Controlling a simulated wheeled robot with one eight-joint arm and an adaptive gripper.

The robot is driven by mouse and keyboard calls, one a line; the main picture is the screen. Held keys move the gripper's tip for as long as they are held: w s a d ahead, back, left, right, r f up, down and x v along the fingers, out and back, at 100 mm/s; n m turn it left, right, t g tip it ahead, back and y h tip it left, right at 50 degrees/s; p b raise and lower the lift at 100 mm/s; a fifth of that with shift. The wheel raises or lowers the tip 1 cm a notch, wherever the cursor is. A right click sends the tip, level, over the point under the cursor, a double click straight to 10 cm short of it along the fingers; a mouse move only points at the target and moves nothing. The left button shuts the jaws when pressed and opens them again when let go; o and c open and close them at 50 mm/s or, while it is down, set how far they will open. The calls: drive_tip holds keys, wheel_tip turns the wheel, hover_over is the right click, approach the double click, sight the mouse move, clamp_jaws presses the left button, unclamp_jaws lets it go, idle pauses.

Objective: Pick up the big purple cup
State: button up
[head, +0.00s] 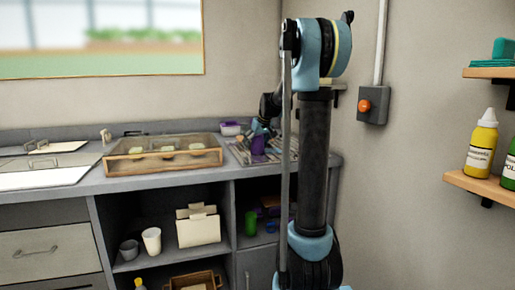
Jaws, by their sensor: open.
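A small purple object (258,145), which looks like the big purple cup, stands at the right end of the grey counter, on or beside a patterned mat or stack (240,156). My gripper (261,132) is right at the purple object, at the far end of my arm. The fingers are small and dark here, and whether they touch the cup cannot be told. The gripper is open. My own arm column hides the counter just to the right of the cup.
A wooden tray (118,163) with several compartments stands left of the cup. Shelves below hold a green cup (251,223), a white cup (152,241) and a grey cup (129,250). The wall is close at the right.

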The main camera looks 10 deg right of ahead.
drive_tip(key=c, duration=1.2)
drive_tip(key=shift+c, duration=0.3)
drive_tip(key=shift+r, duration=0.1)
